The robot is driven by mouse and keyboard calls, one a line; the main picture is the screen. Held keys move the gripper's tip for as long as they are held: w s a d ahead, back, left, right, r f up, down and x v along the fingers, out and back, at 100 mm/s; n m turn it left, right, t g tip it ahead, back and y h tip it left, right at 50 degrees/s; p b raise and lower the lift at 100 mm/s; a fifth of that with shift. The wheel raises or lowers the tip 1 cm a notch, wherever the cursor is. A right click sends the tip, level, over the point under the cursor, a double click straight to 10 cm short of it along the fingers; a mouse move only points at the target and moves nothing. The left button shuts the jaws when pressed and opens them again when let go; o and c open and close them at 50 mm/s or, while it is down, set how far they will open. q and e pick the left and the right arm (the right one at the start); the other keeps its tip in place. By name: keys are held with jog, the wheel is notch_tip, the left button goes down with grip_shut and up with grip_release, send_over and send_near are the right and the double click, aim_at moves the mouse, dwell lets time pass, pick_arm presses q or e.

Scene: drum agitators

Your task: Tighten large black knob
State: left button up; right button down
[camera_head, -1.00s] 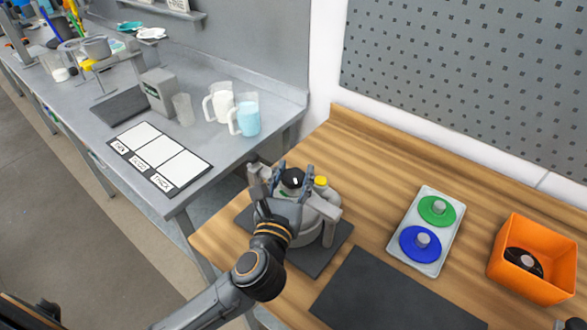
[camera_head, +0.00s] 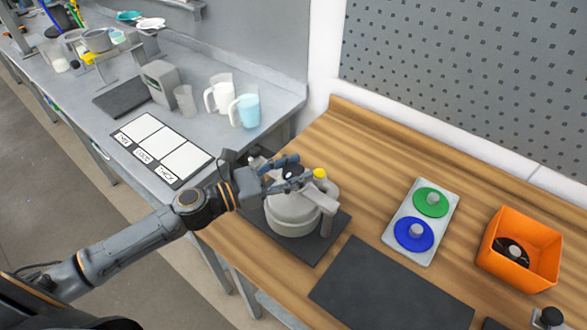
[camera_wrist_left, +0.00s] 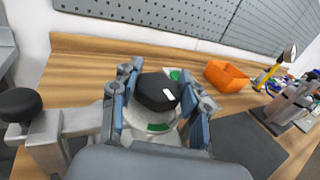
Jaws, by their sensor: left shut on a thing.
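The large black knob (camera_head: 291,171) sits on top of a round grey drum agitator (camera_head: 292,216) on the wooden bench. My left gripper (camera_head: 293,173) reaches in from the left, with its fingers on either side of the knob. A green mark (camera_wrist_left: 157,127) shows on the lid below the knob. My right gripper is not in view.
A yellow cap (camera_head: 320,173) stands close beside the fingers. A tray (camera_head: 398,254) with green and blue discs, an orange bin (camera_head: 518,276) and a bare black mat (camera_head: 390,290) lie to the right. A grey side bench (camera_head: 260,131) with jugs stands behind left.

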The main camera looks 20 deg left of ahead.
pick_arm(q)
jog(key=shift+w+r+m+g+h, duration=0.1)
jog(key=shift+m+g+h, duration=0.4)
jog(key=shift+g, duration=0.1)
jog(key=o, duration=1.2)
jog(key=shift+s+a, duration=0.45)
jog(key=v, duration=1)
jog(key=shift+s+a, duration=0.2)
jog(key=shift+a, duration=0.1)
